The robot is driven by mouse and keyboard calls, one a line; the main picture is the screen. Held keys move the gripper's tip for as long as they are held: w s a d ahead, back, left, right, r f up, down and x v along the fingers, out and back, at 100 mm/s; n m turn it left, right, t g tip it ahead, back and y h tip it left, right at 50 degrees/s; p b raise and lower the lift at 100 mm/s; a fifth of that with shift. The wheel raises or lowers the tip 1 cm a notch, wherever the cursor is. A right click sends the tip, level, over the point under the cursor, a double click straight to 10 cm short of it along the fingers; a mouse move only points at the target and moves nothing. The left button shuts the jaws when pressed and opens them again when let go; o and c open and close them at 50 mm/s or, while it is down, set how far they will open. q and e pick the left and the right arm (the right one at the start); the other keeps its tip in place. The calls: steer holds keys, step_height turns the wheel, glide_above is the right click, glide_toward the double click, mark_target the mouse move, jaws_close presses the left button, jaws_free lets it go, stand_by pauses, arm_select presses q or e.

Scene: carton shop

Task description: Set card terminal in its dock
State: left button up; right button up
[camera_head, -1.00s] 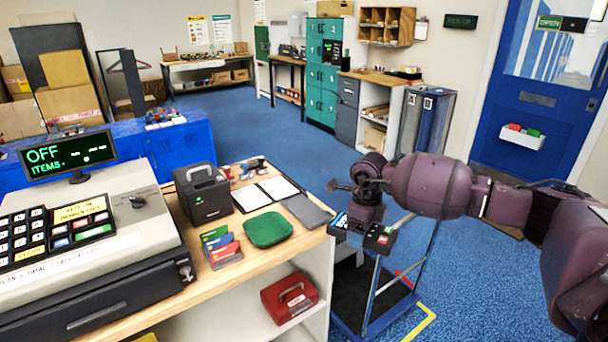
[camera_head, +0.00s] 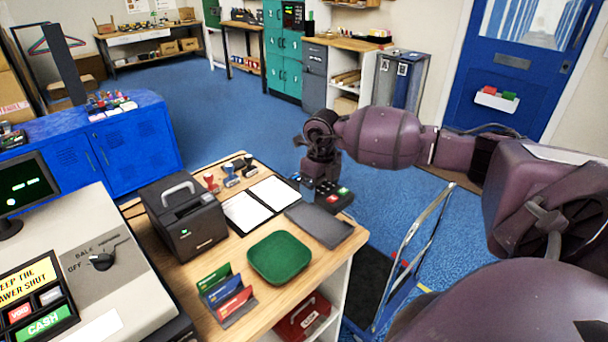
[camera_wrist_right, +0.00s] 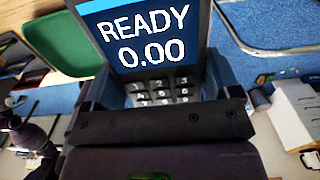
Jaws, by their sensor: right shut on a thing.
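The card terminal (camera_head: 332,192) is a dark handheld unit with red and green keys. In the right wrist view the terminal (camera_wrist_right: 150,50) shows a lit screen reading "READY 0.00" above a keypad. My right gripper (camera_head: 319,178) is shut on it and holds it by the far right corner of the wooden counter. A flat dark grey plate (camera_head: 320,226) lies on the counter just in front of the terminal; I cannot tell whether it is the dock. The gap between terminal and counter is unclear. My left gripper is out of view.
A cash register (camera_head: 95,265) stands left. A trolley (camera_head: 408,262) stands on the floor right of the counter.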

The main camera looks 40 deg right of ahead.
mark_target(318, 221)
steer(key=shift+w, duration=0.25)
steer(key=shift+s+f, duration=0.2)
steer(key=shift+f, duration=0.15)
steer(key=shift+w+f+b, duration=0.1)
steer(key=shift+f+b, duration=0.75)
steer(key=shift+f, duration=0.25)
steer(key=shift+f+b, duration=0.85)
steer(key=shift+f, duration=0.75)
steer(key=shift+f+b, duration=0.85)
steer(key=shift+f, duration=0.5)
